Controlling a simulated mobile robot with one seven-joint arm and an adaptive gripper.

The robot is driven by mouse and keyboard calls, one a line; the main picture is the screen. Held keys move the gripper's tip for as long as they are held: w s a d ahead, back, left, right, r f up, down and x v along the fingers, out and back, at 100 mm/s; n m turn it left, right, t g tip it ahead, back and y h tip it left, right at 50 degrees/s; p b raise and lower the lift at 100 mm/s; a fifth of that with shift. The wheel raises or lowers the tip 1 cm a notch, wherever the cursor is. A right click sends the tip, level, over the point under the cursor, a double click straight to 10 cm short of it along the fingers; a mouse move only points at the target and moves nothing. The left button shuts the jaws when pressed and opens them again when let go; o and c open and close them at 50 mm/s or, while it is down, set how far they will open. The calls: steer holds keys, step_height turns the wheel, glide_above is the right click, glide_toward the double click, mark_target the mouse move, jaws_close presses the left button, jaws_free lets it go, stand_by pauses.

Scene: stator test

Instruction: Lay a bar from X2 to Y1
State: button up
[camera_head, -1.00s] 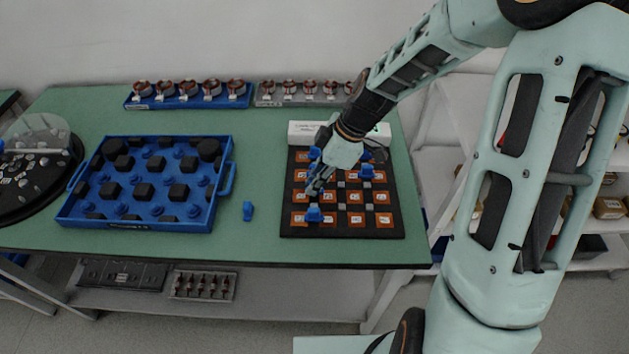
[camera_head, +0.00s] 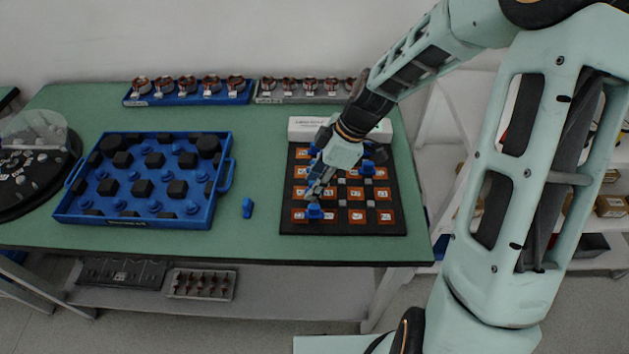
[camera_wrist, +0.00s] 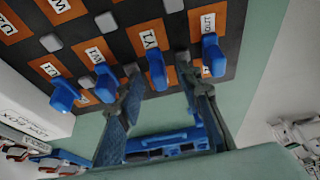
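The dark board (camera_head: 292,232) with orange labelled squares lies on the right of the table. In the wrist view, a row of blue upright pieces stands along its near edge. One blue piece (camera_wrist: 157,72) stands below a label that seems to read Y1 (camera_wrist: 150,40). Another blue piece (camera_wrist: 213,56) stands at the row's right end, by the square reading OUT (camera_wrist: 207,22). My gripper (camera_head: 315,193) is low over the board's left column. In the wrist view its fingers (camera_wrist: 158,75) are apart, either side of the Y1 piece, with gaps beside it. I cannot make out X2.
A blue tray (camera_head: 62,214) with black blocks and blue pegs stands on the left. A loose blue piece (camera_head: 248,208) lies between tray and board. A white box (camera_head: 300,128) stands behind the board. Racks of copper-coloured parts (camera_head: 188,98) line the back.

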steer(key=v, duration=1.2)
stand_by(0.9)
